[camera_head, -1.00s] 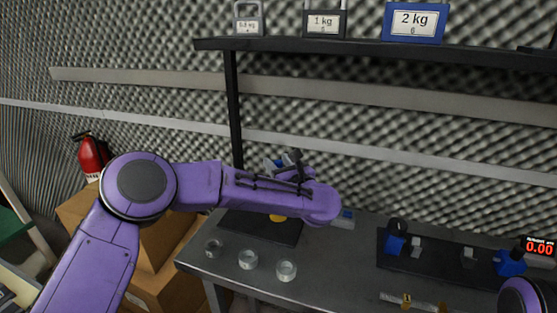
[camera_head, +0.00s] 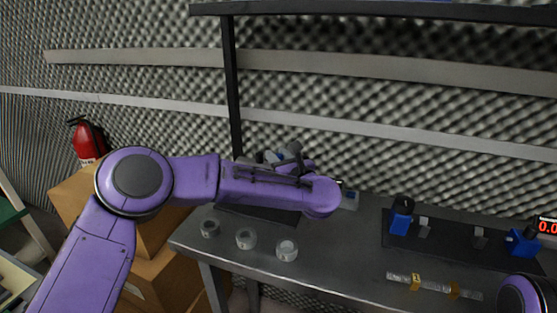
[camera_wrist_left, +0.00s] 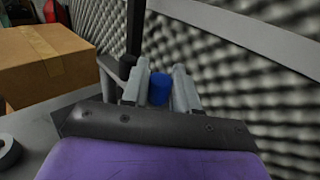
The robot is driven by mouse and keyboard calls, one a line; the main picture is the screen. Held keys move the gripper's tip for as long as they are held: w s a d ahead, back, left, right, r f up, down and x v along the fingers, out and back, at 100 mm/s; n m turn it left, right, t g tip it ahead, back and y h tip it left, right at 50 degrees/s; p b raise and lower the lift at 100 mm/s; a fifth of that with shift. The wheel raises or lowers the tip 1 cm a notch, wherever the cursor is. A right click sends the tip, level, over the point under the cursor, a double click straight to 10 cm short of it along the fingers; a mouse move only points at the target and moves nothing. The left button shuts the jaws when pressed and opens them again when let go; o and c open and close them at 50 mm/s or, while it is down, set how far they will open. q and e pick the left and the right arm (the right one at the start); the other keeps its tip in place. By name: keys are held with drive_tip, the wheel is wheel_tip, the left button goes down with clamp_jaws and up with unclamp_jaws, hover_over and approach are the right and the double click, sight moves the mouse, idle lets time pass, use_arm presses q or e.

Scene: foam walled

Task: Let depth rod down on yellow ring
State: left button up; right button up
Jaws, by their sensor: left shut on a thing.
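My left gripper (camera_head: 280,157) is mostly hidden behind my own left arm at the back of the bench. In the left wrist view, its fingers (camera_wrist_left: 158,88) are shut on a blue cylindrical piece (camera_wrist_left: 159,89), which I take to be part of the depth rod. The rod's lower end is hidden, so I cannot tell whether it touches anything. No yellow ring shows beneath the gripper; my forearm covers that spot over the dark mat (camera_head: 245,211). My right gripper is not in view.
A silver bar with yellow bands (camera_head: 432,287) lies front right. Blue fixtures (camera_head: 401,218) stand on a dark plate at right. A black post (camera_head: 231,90) rises behind my arm.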

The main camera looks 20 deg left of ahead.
use_arm(q)
drive_tip(key=shift+f, duration=0.25)
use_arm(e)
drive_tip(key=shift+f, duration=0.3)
use_arm(q)
drive_tip(key=o, duration=0.7)
drive_tip(key=b+v, duration=0.2)
drive_tip(key=v, duration=0.8)
drive_tip(key=shift+s+d, duration=0.25)
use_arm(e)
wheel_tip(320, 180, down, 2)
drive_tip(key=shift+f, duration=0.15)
